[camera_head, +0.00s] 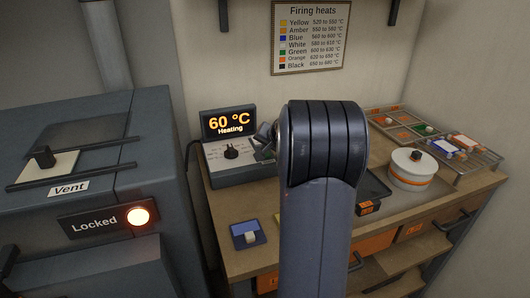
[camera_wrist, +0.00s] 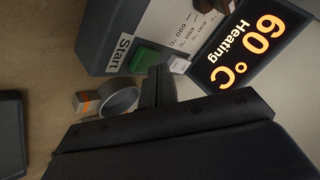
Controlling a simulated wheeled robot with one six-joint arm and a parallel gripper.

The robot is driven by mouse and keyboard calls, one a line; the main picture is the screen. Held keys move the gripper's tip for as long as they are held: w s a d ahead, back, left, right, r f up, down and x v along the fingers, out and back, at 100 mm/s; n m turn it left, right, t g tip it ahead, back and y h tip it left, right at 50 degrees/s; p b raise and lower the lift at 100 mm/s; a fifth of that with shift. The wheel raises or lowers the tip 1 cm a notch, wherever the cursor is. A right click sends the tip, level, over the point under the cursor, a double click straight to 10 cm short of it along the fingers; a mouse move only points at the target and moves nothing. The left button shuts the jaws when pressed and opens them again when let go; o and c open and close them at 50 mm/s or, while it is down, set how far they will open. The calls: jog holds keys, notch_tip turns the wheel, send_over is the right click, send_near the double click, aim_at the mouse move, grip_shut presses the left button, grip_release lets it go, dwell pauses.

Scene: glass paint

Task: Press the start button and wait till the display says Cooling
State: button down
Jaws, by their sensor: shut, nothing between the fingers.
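The controller (camera_head: 238,170) is a grey box on the bench. Its display (camera_head: 228,123) reads "60 °C Heating" in orange, and the same display (camera_wrist: 245,50) shows sideways in the wrist view. The green start button (camera_wrist: 146,60), beside the label "Start", is in the wrist view. My gripper (camera_wrist: 158,75) is shut and empty, with its tips at the button's near edge; I cannot tell whether they touch it. In the head view my arm hides the button, and only part of the gripper (camera_head: 265,136) shows beside the controller.
The kiln at left has a lit "Locked" sign (camera_head: 93,222) and a "Vent" slider (camera_head: 45,160). A white pot with an orange band (camera_head: 411,170) and racks of coloured pieces (camera_head: 458,147) stand at right.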

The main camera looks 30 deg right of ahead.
jog(key=shift+r, duration=0.35)
jog(key=shift+r+p, duration=2)
jog(key=shift+r, duration=0.6)
jog(key=shift+a, duration=0.1)
